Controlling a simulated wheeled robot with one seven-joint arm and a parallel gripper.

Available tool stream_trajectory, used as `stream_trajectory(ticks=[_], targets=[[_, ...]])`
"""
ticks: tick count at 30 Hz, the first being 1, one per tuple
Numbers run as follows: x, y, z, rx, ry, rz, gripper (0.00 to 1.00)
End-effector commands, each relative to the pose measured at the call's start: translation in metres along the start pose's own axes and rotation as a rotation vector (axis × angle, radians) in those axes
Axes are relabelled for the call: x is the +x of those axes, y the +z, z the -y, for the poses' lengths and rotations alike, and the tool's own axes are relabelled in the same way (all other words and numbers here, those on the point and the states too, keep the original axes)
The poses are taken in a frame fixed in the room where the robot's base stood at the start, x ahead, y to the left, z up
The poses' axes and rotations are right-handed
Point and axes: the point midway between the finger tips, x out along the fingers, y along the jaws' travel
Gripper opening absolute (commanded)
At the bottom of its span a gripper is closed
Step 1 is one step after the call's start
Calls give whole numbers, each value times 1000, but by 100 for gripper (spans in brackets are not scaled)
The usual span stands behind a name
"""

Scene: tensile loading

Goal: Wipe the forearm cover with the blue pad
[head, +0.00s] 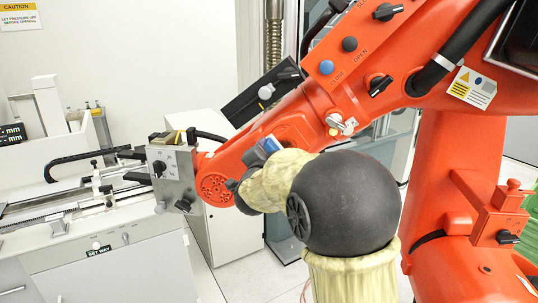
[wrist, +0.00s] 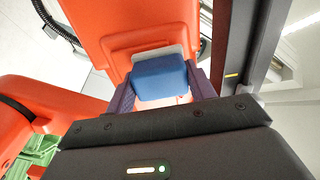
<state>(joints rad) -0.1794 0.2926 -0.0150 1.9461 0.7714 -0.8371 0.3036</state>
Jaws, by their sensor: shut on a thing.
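The blue pad (wrist: 160,84) is a small block with a pale grey layer along its far edge. My gripper (wrist: 163,92) is shut on it, one finger on each side, in the wrist view. Beyond the pad is the orange forearm cover (wrist: 136,32), with stepped, raised faces. In the head view the orange forearm (head: 292,122) slants down to the left, and a bit of the blue pad (head: 270,145) shows close against it. My own arm hides most of the gripper there. I cannot tell whether pad and cover touch.
Black levers, a blue button (head: 326,67) and a black one sit on the orange machine. A grey metal block (head: 175,177) with knobs is at the forearm's end. A white bench (head: 112,255) with a rail stands at left. A dark bar (wrist: 243,45) runs close to my gripper's right.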

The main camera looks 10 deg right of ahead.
Motion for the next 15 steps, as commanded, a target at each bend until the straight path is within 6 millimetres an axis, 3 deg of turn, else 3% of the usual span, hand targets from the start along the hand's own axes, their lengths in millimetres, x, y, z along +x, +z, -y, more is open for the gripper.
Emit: stream_trajectory(ticks=[15], targets=[[-2,-21,-20,1,-1,-2,36]])
